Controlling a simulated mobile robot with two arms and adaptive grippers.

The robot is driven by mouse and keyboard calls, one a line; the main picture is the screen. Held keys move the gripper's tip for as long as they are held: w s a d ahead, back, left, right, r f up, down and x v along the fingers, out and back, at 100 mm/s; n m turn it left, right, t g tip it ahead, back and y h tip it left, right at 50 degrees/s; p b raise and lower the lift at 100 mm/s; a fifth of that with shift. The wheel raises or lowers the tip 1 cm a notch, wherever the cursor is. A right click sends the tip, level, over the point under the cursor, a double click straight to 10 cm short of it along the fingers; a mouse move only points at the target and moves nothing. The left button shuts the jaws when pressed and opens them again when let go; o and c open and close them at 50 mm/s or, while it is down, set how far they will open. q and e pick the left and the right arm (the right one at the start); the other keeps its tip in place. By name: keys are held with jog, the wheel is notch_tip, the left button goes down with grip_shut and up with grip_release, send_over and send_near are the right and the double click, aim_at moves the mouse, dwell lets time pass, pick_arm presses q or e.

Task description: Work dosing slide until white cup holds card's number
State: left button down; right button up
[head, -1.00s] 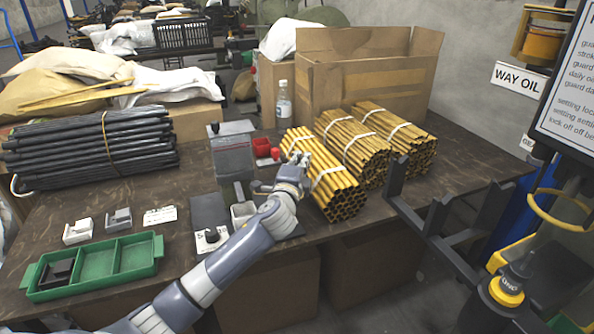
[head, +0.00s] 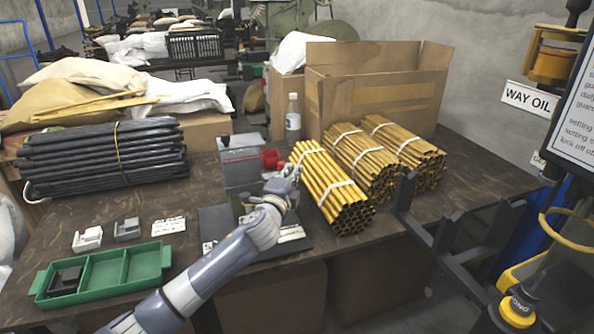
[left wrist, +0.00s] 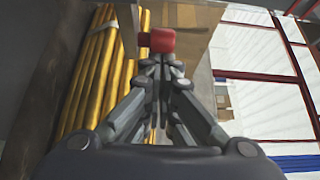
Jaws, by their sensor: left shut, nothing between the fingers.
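The grey dosing device (head: 240,165) stands on the bench, with a red part (head: 271,159) at its right side. My left gripper (head: 291,172) is shut and empty, just right of and in front of that red part. In the left wrist view, a red knob (left wrist: 157,40) shows just beyond my shut fingertips (left wrist: 158,62); contact cannot be told. My left forearm crosses the dark plate (head: 212,219) before the device and hides most of what stands there; I cannot make out the white cup. A white card (head: 168,225) lies left of the plate. My right gripper is out of view.
Bundled yellow rods (head: 333,190) lie close right of my left gripper. A green tray (head: 106,270) with a black piece, and white (head: 88,239) and grey (head: 127,230) small blocks, sit at left. A bottle (head: 293,119) and cardboard box (head: 372,92) stand behind.

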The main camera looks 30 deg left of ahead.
pick_arm(q)
jog(key=shift+s+a+r, duration=0.1)
jog(key=shift+s+a, duration=0.9)
jog(key=shift+s, duration=0.15)
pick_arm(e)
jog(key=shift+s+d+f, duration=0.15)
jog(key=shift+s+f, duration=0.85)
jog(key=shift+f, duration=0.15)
pick_arm(q)
jog(key=v, duration=1.2)
jog(key=shift+d, duration=0.1)
